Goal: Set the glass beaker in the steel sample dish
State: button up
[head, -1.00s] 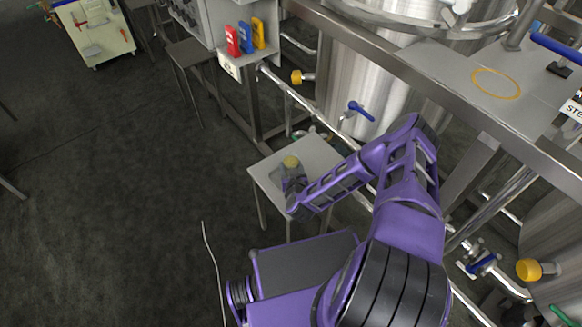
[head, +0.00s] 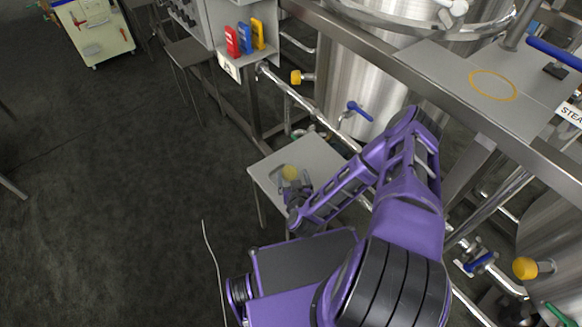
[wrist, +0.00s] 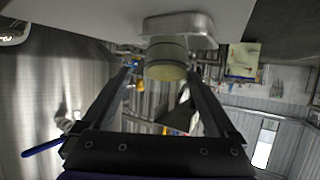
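The glass beaker (wrist: 166,62) holds something yellowish. In the wrist view, which is upside down, it stands upright at the steel sample dish (wrist: 198,27), its base overlapping the dish; whether it fully rests inside is hard to tell. My gripper (wrist: 160,72) has its two fingers on either side of the beaker. A gap shows between the left finger and the glass; the right fingertip is very near it. In the head view, the beaker (head: 290,172) is over the small pale table, just beyond my gripper (head: 297,185), which partly hides the dish.
The small table (head: 318,153) has bare top to the right of the beaker. A steel tank (head: 350,80) with a blue-handled valve (head: 360,110) and pipes stands close behind it. A steel bench (head: 470,80) is to the right. Dark floor lies open to the left.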

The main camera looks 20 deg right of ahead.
jog(key=v, duration=0.5)
jog(key=shift+s+p, duration=0.3)
jog(key=shift+s, duration=0.05)
